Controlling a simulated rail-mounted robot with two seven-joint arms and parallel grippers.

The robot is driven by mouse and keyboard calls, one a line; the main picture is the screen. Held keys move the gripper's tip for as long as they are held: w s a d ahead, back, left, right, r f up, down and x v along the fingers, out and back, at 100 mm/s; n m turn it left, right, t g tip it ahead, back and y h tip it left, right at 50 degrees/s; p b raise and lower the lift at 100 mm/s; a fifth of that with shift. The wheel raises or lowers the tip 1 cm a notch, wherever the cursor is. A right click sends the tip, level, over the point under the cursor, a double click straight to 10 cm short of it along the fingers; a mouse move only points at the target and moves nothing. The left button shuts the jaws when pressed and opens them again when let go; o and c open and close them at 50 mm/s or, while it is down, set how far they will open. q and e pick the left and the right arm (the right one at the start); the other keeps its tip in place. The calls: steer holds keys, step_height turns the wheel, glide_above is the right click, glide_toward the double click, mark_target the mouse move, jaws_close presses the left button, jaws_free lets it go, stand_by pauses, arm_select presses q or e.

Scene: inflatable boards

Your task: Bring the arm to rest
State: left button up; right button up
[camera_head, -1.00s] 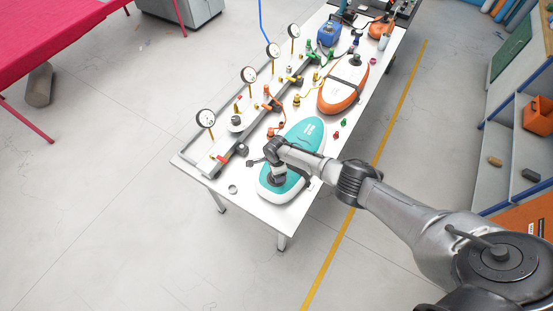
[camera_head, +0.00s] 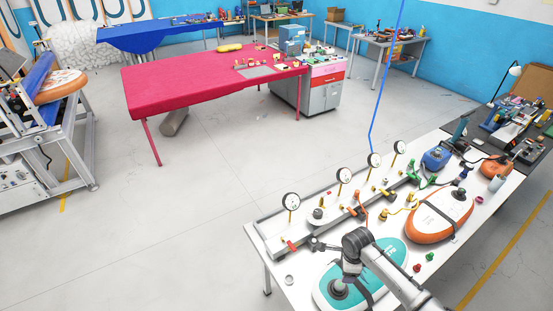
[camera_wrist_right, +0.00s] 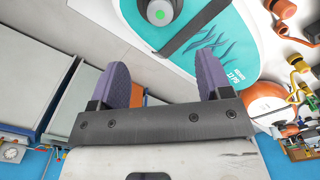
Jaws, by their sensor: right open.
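My right arm reaches in from the lower right in the head view, over a teal and white inflatable board (camera_head: 392,250) on the white workbench (camera_head: 262,255). Its dark wrist end is above the board's left part; the fingertips are not clear there. In the right wrist view my right gripper (camera_wrist_right: 158,75) is open, with two purple-grey fingers apart and nothing between them. The teal board (camera_wrist_right: 230,45) with its dark round valve (camera_wrist_right: 158,12) lies beyond the fingers. My left gripper is in neither view.
Several dial gauges, one a front gauge (camera_head: 291,202), stand on a rail along the bench. A red table (camera_head: 190,88) stands behind. Grey floor between is clear.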

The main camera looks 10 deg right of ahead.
steer(key=w+a+r+n+t+h, duration=0.1)
steer(key=w+a+r+n+t, duration=0.1)
steer(key=r+n, duration=0.65)
steer(key=w+a+r+n+t+h, duration=0.15)
steer(key=r+n, duration=0.25)
steer(key=n, duration=1)
steer(key=s+a+r+n+t+y, duration=0.2)
steer(key=s+a+r+n+t, duration=0.25)
steer(key=a+r, duration=0.4)
steer(key=s+r+t, duration=0.1)
steer(key=s, duration=1)
steer(key=s+f+m+g, duration=0.1)
steer(key=s+f+g, duration=0.1)
steer(key=s+f, duration=0.4)
steer(key=s+f+m+g+p, duration=0.1)
steer(key=s+f+g, duration=0.2)
steer(key=s, duration=1.2)
step_height(320, 180, down, 3)
steer(key=shift+a+f+m+y, duration=0.15)
steer(key=shift+f+m+y, duration=0.05)
steer(key=shift+m+y, duration=0.15)
